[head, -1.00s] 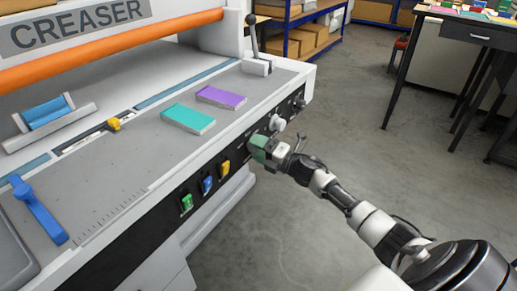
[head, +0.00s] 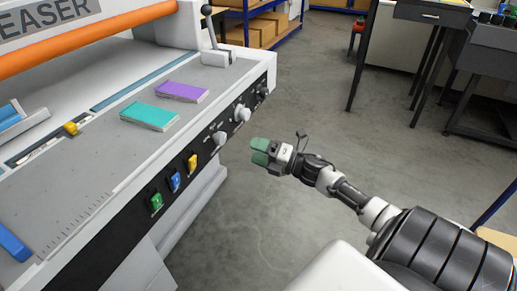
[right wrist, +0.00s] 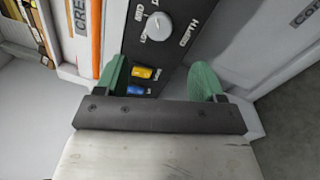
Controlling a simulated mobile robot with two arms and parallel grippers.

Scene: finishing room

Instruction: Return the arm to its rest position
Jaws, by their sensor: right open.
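My right gripper (head: 260,152) has green fingertips and is open and empty. In the head view it is in the air to the right of the creaser's front panel, apart from it. In the right wrist view its two green fingers (right wrist: 160,82) are spread, with a white dial (right wrist: 158,26) and the yellow (right wrist: 143,73) and blue switches beyond them. My right arm (head: 345,192) reaches in from the lower right, fairly straight. My left gripper is not in view.
The creaser (head: 90,200) fills the left, with a teal pad (head: 150,115) and a purple pad (head: 182,91) on its bed and a lever (head: 211,30) at its far end. A dark table (head: 432,12) and a grey cart (head: 485,45) stand at the back right. The floor between is clear.

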